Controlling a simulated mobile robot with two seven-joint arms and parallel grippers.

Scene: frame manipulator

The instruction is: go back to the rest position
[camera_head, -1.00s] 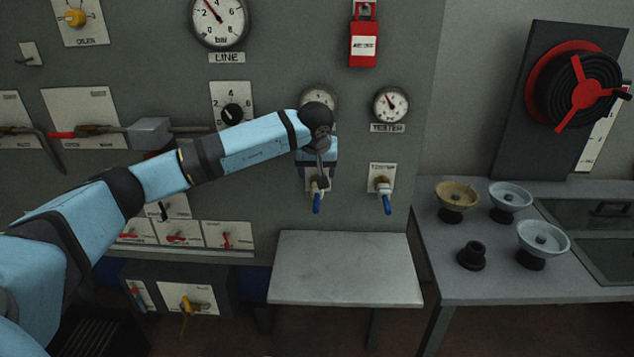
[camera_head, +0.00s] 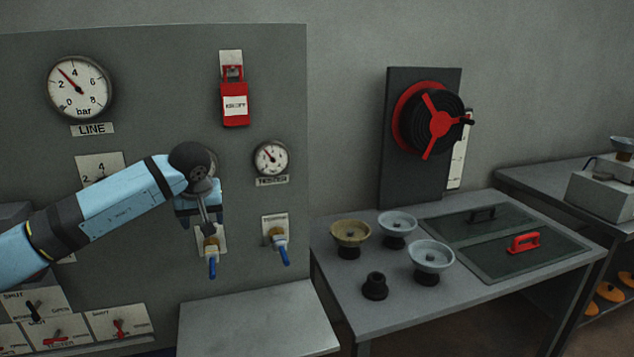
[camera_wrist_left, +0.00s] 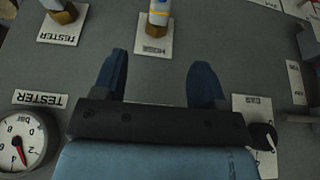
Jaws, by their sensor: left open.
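My left arm comes in from the left in the head view. Its gripper (camera_head: 199,208) is in front of the grey panel (camera_head: 160,130), just above the left blue-handled tap (camera_head: 212,262). My right gripper is in neither view.
The right tap (camera_head: 279,248) and the tester gauge (camera_head: 271,158) are close to the gripper's right. A grey shelf (camera_head: 260,325) juts out below.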

